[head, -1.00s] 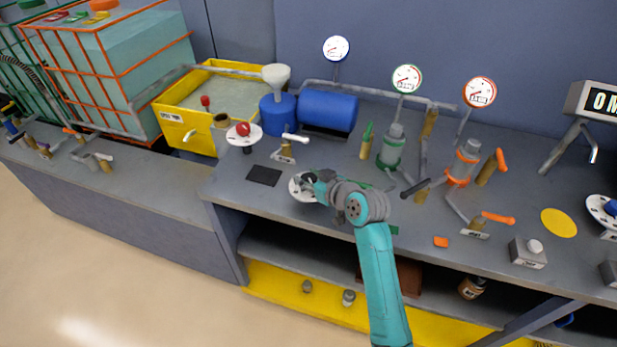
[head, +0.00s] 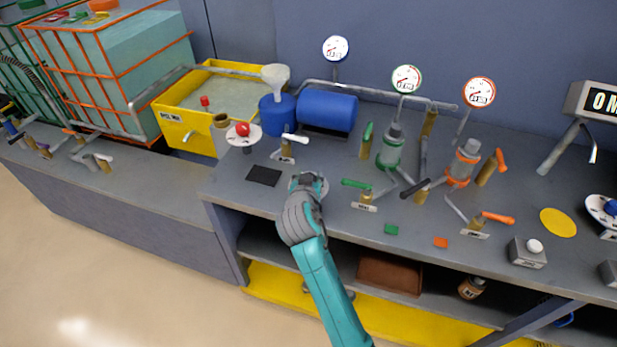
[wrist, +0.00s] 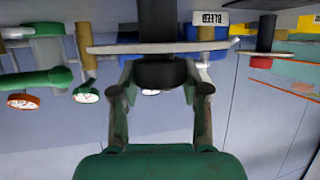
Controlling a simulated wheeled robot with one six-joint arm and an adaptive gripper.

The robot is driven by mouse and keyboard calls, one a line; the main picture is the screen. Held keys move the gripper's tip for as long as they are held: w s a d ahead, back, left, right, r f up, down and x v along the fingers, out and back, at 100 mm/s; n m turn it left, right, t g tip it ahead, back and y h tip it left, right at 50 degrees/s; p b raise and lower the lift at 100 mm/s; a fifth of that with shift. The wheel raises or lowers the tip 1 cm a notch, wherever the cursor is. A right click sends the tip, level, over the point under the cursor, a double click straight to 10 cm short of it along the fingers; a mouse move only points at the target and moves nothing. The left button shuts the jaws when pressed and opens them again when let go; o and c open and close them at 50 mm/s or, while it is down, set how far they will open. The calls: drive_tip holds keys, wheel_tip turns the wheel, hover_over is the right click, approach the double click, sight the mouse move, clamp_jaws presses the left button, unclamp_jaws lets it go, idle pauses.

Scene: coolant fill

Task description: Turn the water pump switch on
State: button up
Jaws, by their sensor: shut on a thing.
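A black knob (wrist: 160,74) on a pale round dial plate (wrist: 108,49) fills the middle of the wrist view, which looks upside down. My gripper (wrist: 160,84) has a finger on each side of the knob and is shut on it. In the head view my gripper (head: 307,183) is over the dial near the bench's front edge and hides most of it. Only a strip of the plate (head: 323,186) shows. No label for the water pump can be read on this dial, and its setting cannot be told.
A dial with a red knob (head: 243,130) stands to the left, beside a white-handled valve (head: 292,139). A green-handled valve (head: 356,184) is close on the right. A black patch (head: 264,175) lies left of my gripper. Gauges and pipes stand behind.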

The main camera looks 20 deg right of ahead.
drive_tip(key=m+g+h, duration=0.3)
drive_tip(key=m+h, duration=0.1)
drive_tip(key=shift+m+g+h, duration=1)
drive_tip(key=shift+m+g, duration=0.3)
drive_tip(key=shift+m, duration=0.3)
drive_tip(key=shift+g, duration=0.3)
drive_tip(key=o, duration=1.2)
drive_tip(key=shift+f, duration=0.1)
drive_tip(key=shift+c, duration=0.2)
drive_tip(key=v, duration=1.2)
drive_tip(key=shift+f, duration=0.15)
drive_tip(key=shift+s, duration=0.1)
